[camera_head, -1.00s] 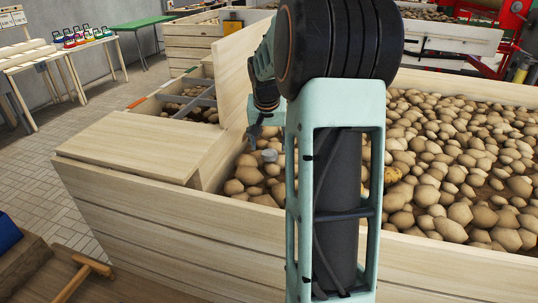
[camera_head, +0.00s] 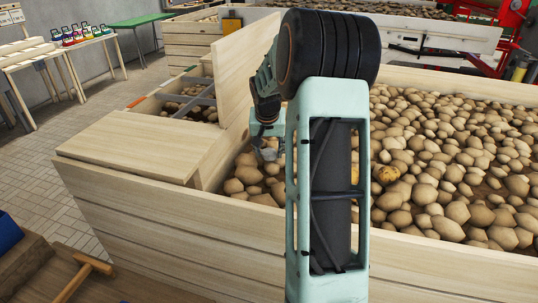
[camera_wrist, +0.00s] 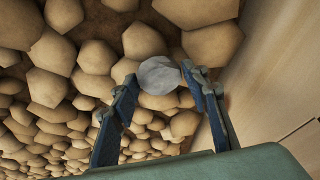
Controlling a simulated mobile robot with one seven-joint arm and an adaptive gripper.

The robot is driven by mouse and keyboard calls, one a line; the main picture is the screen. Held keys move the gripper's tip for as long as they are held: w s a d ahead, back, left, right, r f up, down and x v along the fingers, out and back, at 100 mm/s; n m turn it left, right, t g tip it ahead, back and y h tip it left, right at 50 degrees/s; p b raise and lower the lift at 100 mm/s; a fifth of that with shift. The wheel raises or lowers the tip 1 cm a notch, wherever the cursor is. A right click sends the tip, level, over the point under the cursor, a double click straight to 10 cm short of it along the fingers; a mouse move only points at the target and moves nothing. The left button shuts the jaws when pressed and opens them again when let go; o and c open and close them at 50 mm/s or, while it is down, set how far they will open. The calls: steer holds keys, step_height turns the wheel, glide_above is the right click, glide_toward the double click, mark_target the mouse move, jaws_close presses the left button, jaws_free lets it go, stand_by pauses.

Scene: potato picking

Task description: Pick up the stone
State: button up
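The stone (camera_wrist: 159,75) is a smooth, light grey lump among the brown potatoes, close to the bin's wooden wall in the wrist view. My gripper (camera_wrist: 160,76) has its two blue fingers apart, with the tips at the left and right sides of the stone. The right fingertip looks very close to the stone; contact cannot be told. In the head view my gripper (camera_head: 263,150) is low over the potatoes at the bin's left end, and the stone there is largely hidden by it.
Potatoes (camera_head: 455,160) fill the large wooden bin. A wooden wall (camera_wrist: 265,60) rises close to the right of my gripper in the wrist view. An upright board (camera_head: 246,75) and a flat wooden cover (camera_head: 135,145) lie left of the arm in the head view.

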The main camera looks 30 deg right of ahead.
steer(key=c, duration=0.7)
steer(key=shift+r, duration=0.1)
steer(key=shift+c, duration=0.2)
